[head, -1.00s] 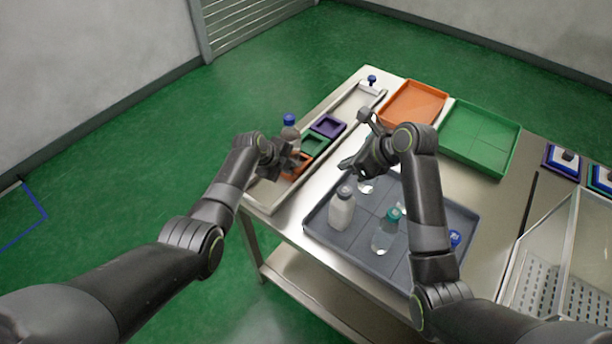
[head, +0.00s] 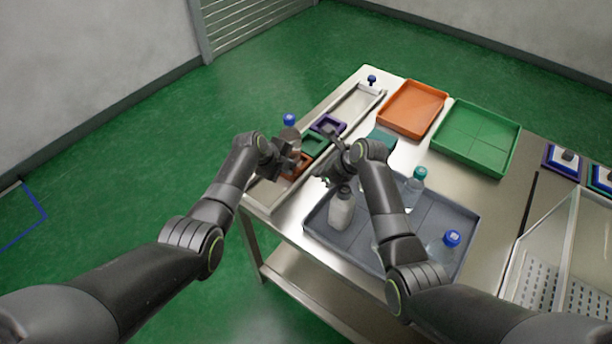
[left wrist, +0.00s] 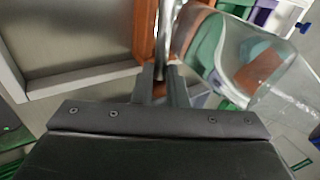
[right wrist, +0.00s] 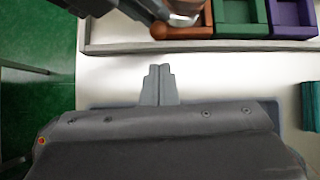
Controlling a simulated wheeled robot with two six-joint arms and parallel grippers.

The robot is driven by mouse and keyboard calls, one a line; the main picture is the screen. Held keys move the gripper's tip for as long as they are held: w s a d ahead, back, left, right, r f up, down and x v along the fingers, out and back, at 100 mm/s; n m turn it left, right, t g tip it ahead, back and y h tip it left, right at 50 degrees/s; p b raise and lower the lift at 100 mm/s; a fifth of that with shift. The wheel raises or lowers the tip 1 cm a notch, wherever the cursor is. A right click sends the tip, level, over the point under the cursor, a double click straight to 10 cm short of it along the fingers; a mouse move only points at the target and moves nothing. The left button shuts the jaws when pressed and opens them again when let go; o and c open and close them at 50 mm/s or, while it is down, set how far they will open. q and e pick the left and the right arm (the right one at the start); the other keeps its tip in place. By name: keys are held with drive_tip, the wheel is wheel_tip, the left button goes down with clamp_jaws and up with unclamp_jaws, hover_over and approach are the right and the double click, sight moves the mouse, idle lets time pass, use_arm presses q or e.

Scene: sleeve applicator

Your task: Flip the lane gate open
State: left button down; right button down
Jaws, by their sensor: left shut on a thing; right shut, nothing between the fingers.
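The lane is a long pale tray (head: 352,104) along the table's left side. At its far end is a white bar with a blue knob (head: 371,79); I cannot tell whether this is the gate. A clear bottle with a blue cap (head: 289,120) stands upright at the lane's near part. My left gripper (head: 290,160) is beside it, shut on a thin shiny upright piece (left wrist: 164,35); what that belongs to is unclear. The bottle is right of the fingers in the left wrist view (left wrist: 240,60). My right gripper (right wrist: 159,85) is shut and empty, over bare table beside the lane.
Orange (head: 298,166), green (head: 314,143) and purple (head: 328,125) frames line the lane. A grey tray (head: 465,215) holds several bottles, close to my right arm. An orange tray (head: 412,108) and a green tray (head: 475,138) lie behind. A teal block (head: 382,138) sits nearby.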

sight(300, 171)
use_arm(q)
drive_tip(key=shift+s+d+f, duration=0.15)
drive_tip(key=shift+s+d, duration=0.1)
drive_tip(key=shift+d, duration=0.05)
use_arm(e)
drive_tip(key=shift+x, duration=3.95)
use_arm(q)
drive_tip(key=shift+s, duration=0.15)
use_arm(e)
drive_tip(key=shift+w+a+r, duration=0.15)
drive_tip(key=shift+a+r, duration=0.05)
drive_tip(key=shift+r, duration=0.45)
drive_tip(key=shift+w+a+r, duration=0.1)
drive_tip(key=shift+a+r, duration=0.15)
drive_tip(key=shift+r, duration=0.4)
use_arm(q)
drive_tip(key=c, duration=1.4)
unclamp_jaws()
drive_tip(key=shift+d, duration=0.1)
drive_tip(key=shift+c, duration=0.2)
drive_tip(key=shift+o, duration=0.4)
use_arm(e)
drive_tip(key=shift+d, duration=0.15)
drive_tip(key=shift+f, duration=0.1)
drive_tip(key=shift+d, duration=0.1)
